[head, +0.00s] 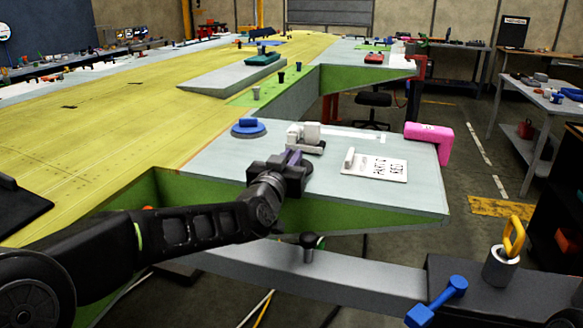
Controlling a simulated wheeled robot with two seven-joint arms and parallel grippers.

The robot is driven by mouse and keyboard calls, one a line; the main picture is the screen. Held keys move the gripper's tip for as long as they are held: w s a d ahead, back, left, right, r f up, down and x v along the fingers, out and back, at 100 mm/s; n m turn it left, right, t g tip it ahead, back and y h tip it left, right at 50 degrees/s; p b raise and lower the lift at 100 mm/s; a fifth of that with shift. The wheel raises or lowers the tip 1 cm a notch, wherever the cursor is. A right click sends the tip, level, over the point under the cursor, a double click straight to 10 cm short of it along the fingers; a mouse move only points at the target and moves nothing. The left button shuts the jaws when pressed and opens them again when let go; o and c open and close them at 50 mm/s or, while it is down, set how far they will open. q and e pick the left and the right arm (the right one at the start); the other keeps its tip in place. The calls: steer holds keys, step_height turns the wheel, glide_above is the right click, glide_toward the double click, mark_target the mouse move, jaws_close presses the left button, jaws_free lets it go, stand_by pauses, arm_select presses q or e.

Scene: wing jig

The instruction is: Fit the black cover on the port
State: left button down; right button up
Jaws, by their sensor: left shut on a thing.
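My left gripper (292,160) reaches over the near pale panel (225,170) of the wing. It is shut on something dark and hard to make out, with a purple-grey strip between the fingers. I cannot identify the black cover for sure; the gripper's dark body blends with what it holds. A white block-shaped fitting (311,133) stands just beyond the gripper; I cannot tell whether they touch. A round blue cover (248,130) with a raised handle sits on the panel to the left. No open port is clearly visible. My right gripper is not in view.
A white lettered plate (374,166) lies right of the gripper, and a pink angled block (430,142) stands at the panel's right edge. In front are a black-topped post (312,247), a yellow ring in a grey cup (501,267) and a blue double-ended piece (436,302).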

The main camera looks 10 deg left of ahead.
arm_select(q)
steer(key=shift+r, duration=0.15)
steer(key=shift+r, duration=0.5)
step_height(320, 180, up, 17)
steer(key=p, duration=0.8)
steer(key=shift+f, duration=0.1)
